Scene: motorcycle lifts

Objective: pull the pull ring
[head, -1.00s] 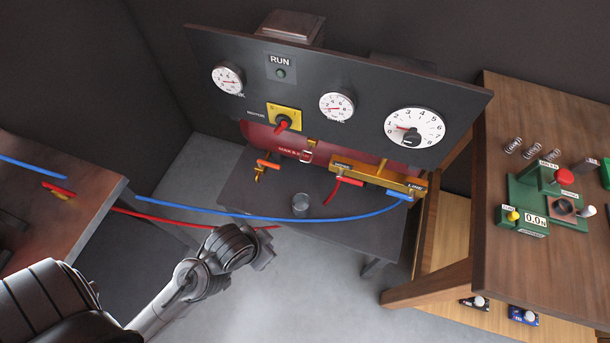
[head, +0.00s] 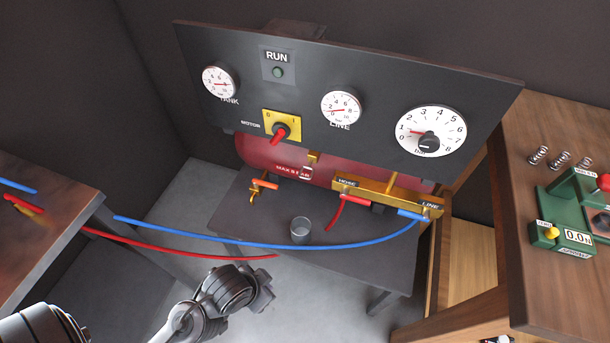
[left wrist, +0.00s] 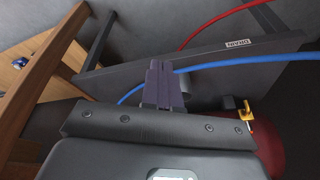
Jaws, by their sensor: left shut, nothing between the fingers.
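A small pale metal ring, which looks like the pull ring (head: 306,173), hangs below a brass fitting (head: 313,158) on the front of the red tank (head: 262,155) in the head view. My left gripper (head: 266,287) is low in the head view, in front of the dark bench and well apart from the ring. Its fingers (left wrist: 164,84) are shut and empty in the left wrist view. I cannot make out the ring in the left wrist view. My right gripper is in neither view.
A blue hose (head: 270,244) and a red hose (head: 180,247) cross between my left gripper and the tank. A grey cup (head: 300,230) and an orange-handled valve (head: 262,185) are near the ring. The gauge panel (head: 365,75) overhangs the tank.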

